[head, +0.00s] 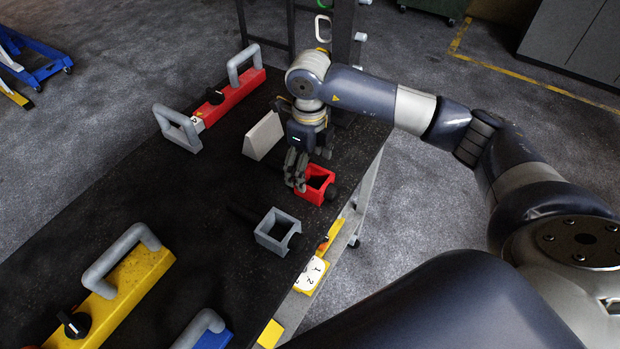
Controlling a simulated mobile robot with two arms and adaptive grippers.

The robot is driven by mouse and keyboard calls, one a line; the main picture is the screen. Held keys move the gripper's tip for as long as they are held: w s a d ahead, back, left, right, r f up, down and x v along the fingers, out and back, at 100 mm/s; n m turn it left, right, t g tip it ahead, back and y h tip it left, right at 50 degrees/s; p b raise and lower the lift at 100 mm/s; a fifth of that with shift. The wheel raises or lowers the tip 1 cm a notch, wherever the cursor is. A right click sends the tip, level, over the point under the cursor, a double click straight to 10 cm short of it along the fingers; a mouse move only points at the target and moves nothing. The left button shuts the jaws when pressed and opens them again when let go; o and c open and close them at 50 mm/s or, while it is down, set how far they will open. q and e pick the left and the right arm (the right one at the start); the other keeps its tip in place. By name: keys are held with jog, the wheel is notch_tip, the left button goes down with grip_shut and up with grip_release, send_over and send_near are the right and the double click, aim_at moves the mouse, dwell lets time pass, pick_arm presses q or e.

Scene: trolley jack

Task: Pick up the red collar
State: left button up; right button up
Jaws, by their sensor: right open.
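The red collar (319,186) is a square, open-topped red piece near the right edge of the black table. A dark knob sticks out on its right side. My right gripper (295,178) points down at the collar's left side, its fingers close to or over the collar's left wall. The right gripper is open. I cannot tell whether its fingers touch the collar. My left gripper is not in view.
A grey collar (272,236) sits just in front of the red one. A grey wedge-shaped block (263,137) stands to the left. A red bar with grey handles (229,97) and a yellow one (122,286) lie on the black table (190,215). A blue jack (38,62) stands on the floor.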

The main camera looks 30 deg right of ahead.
aim_at(310, 176)
jog(key=shift+d+f+p, duration=0.1)
jog(key=shift+f+p, duration=0.55)
jog(key=shift+f, duration=1.55)
jog(key=shift+r, duration=0.1)
jog(key=c, duration=1.6)
